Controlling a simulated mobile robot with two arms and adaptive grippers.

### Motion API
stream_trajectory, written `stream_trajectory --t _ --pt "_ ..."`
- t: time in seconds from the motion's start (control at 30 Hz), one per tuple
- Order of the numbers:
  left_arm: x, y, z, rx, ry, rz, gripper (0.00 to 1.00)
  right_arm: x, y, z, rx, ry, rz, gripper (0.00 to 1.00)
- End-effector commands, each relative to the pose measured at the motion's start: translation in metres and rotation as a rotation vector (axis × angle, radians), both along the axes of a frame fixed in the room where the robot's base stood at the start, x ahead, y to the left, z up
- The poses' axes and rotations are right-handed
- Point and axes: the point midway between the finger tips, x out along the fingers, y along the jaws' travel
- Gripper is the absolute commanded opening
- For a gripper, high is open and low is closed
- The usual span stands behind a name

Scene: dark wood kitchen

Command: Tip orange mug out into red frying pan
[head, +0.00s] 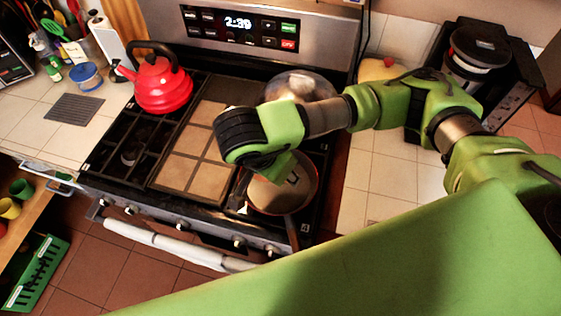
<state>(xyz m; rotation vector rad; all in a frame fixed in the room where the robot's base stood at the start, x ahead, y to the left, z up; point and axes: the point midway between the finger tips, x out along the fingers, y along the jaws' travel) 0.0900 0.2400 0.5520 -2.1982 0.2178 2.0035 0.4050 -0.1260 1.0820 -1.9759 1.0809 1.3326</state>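The red frying pan (308,197) sits on the front right of the stove, its handle (292,232) pointing toward the front edge. Its inside looks greyish tan, with a small dark mark I cannot identify. My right arm comes in from the right, over the stove. My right gripper (247,203) is at the left side of the pan and above it, mostly hidden behind my green wrist, so I cannot see whether its fingers are apart. I cannot make out an orange mug; the wrist may hide one. My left gripper is out of the picture.
A red kettle (162,82) stands on the back left of the stove. A metal pot (300,86) is behind my wrist. A coffee machine (470,75) stands on the right counter. Cups (20,188) stand at lower left above a green crate (36,272). Tan tiles (187,143) cover the stove's middle.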

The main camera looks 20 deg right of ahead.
Motion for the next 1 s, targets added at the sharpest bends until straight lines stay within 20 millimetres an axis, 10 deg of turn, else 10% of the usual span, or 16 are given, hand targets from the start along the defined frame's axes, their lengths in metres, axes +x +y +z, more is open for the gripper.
stream_trajectory --t 0.53,1.0 --pt "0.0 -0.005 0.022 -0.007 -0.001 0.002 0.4 -0.013 0.01 0.0 0.114 0.061 -0.134 0.0" --pt "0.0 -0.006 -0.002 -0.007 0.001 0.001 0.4 -0.012 0.015 -0.005 0.267 0.132 -0.125 0.0"
